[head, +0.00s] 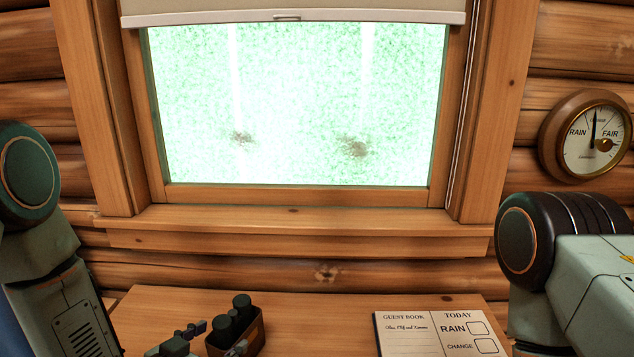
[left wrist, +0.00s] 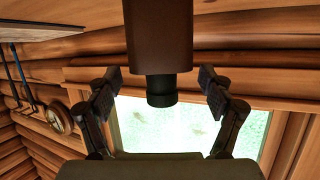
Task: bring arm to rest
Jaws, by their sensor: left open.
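My left gripper (head: 215,338) is low in the head view, at the near left part of the wooden table, partly cut off by the bottom edge. In the left wrist view its two fingers (left wrist: 159,80) are spread apart, with a gap on each side of a brown holder (left wrist: 160,35) and the dark cylinder (left wrist: 162,90) sticking out of it. In the head view this brown holder (head: 251,336) stands on the table with dark green cylinders (head: 241,304), like binoculars, in it. My right arm shows at the right; its gripper is out of view.
A round barometer (head: 590,136) hangs at right.

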